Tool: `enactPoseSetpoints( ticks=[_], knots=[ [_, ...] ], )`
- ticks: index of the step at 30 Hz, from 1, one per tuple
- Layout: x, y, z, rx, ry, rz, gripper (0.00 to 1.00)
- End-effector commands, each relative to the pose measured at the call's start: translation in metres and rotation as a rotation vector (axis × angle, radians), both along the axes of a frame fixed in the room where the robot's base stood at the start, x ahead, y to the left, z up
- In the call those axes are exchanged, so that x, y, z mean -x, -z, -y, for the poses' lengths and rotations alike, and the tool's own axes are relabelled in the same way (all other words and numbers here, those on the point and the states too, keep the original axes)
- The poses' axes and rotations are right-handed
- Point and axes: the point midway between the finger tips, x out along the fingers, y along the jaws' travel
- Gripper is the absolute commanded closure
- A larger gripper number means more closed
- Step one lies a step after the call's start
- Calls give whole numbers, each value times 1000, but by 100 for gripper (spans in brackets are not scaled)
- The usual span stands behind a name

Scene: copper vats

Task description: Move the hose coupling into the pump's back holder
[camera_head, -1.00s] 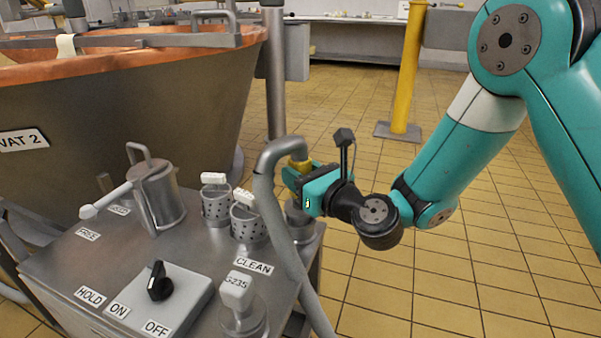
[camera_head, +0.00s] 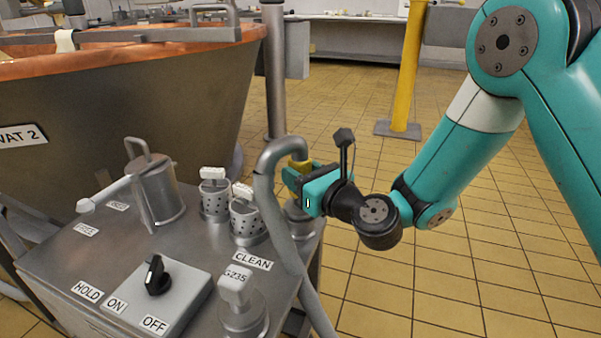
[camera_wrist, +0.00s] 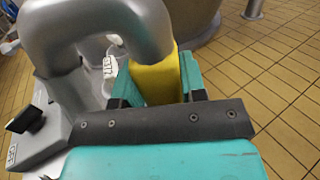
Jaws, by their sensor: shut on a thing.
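My gripper (camera_head: 300,174) is shut on the yellow hose coupling (camera_head: 299,162) at the end of the bent grey hose (camera_head: 270,185). The wrist view shows the yellow coupling (camera_wrist: 155,82) between teal fingers, with the hose arching over it to the left. The gripper is at the back right corner of the pump's steel top (camera_head: 190,245). A round metal fitting (camera_head: 298,215), perhaps a holder, shows just below the gripper. The coupling's lower end is hidden by the gripper, so I cannot tell whether it touches this fitting.
On the pump top stand a steel lidded vessel with a lever (camera_head: 155,195), two perforated baskets (camera_head: 248,220), a black ON/OFF knob (camera_head: 156,277) and a G235 piece (camera_head: 236,288). A copper-rimmed vat (camera_head: 120,95) stands behind. The tiled floor at right is open around a yellow post (camera_head: 405,70).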

Motion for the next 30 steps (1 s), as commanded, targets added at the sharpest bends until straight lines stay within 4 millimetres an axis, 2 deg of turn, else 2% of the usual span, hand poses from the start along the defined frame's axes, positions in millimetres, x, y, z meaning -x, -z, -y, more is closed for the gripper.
enactPoseSetpoints(
  ticks=[23,24,27,30],
  knots=[
    [0,6,0,-3,1,2,90],
    [0,6,0,-3,1,2,53],
    [0,7,0,-3,1,2,32],
    [0,7,0,-2,0,1,32]
  ],
)
